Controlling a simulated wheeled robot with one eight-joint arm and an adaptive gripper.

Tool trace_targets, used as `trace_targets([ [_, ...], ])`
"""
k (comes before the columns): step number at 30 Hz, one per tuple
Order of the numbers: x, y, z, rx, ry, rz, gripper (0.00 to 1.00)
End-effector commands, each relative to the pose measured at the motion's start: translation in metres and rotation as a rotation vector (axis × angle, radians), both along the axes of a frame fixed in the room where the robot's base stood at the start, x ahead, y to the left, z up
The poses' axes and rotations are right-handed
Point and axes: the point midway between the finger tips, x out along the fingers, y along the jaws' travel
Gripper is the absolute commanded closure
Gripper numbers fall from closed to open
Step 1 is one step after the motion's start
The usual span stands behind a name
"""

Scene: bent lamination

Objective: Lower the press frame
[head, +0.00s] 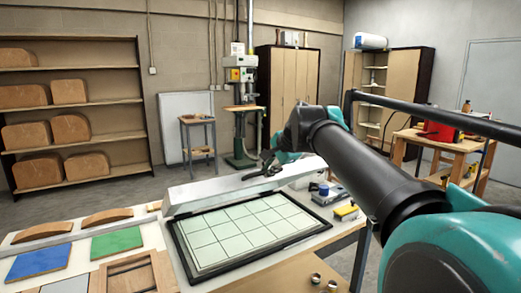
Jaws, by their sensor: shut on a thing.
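A flat black rectangular frame (262,254) lies around a pale, gridded bed (240,226) on the bench in the lower middle of the head view. A long pale grey beam (205,192) runs along its back edge. My gripper (258,172) is at the end of my arm, just over the beam and beyond the frame's far edge. It is shut on a small dark handle-like part near the beam. Its fingers and that part blend together, so the exact contact and any link to the frame cannot be told.
Blue (39,262) and green panels (116,242), curved wooden pieces (107,217) and a wooden form (132,274) lie left of the bed. Small tools and a yellow block (346,212) lie to the right. A drill press (241,100) and shelves (75,95) stand behind.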

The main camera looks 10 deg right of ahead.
Motion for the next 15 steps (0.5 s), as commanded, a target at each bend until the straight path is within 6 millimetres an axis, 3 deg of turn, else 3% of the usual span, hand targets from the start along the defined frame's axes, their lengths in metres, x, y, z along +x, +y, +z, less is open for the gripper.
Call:
trace_targets([
  [6,-0.035,-0.013,-0.053,0.039,-0.12,-0.008,1.0],
  [15,-0.068,-0.023,-0.123,0.039,-0.119,-0.003,1.0],
])
